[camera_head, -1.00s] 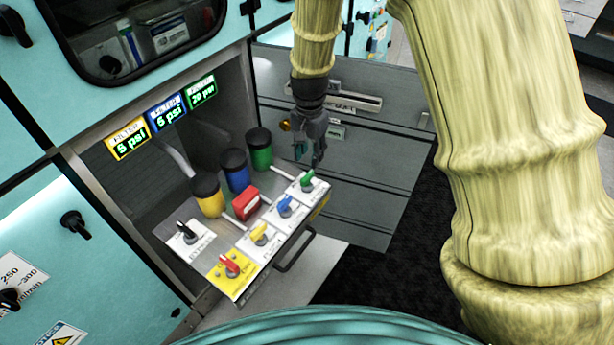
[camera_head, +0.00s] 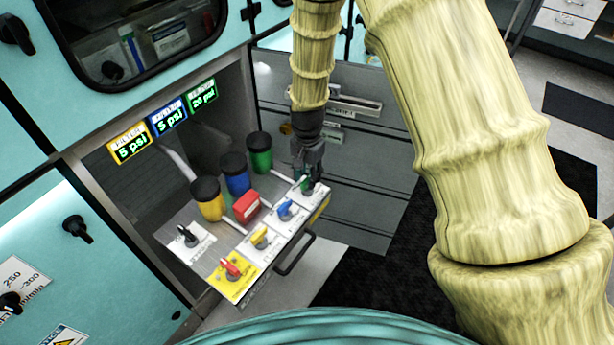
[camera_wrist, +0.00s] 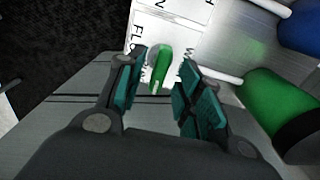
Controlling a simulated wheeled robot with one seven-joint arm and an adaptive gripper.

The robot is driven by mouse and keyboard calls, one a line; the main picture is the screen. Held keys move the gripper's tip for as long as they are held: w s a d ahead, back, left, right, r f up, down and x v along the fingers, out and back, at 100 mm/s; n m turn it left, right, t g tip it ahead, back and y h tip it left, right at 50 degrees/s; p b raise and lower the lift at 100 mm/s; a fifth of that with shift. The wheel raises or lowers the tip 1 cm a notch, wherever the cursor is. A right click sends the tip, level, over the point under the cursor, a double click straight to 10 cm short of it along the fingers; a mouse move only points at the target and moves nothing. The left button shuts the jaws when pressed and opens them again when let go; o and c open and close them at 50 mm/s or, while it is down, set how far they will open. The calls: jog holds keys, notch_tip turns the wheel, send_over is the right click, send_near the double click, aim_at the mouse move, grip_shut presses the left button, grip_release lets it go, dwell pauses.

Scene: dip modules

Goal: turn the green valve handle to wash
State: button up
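The green valve handle (camera_wrist: 160,68) sits on a white label plate (camera_wrist: 170,25) in the wrist view. In the head view the handle (camera_head: 307,187) is at the far right end of the row of valves, mostly hidden by my gripper (camera_head: 308,172). In the wrist view my gripper (camera_wrist: 162,98) is open, its teal-padded fingers on either side of the handle with gaps visible. The handle lies between the fingertips, nearer the left finger. I cannot tell if either finger touches it. The word "wash" is not fully readable; part of the plate's lettering is covered by the right finger.
Blue (camera_head: 286,210), yellow (camera_head: 261,237) and red (camera_head: 231,268) valve handles line the same panel. A black handle (camera_head: 187,236), a red block (camera_head: 246,206) and capped green (camera_head: 260,154), blue (camera_head: 235,175) and yellow (camera_head: 208,200) bottles stand close by. Dark floor lies to the right.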

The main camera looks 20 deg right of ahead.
jog(key=shift+f, duration=0.7)
grip_shut()
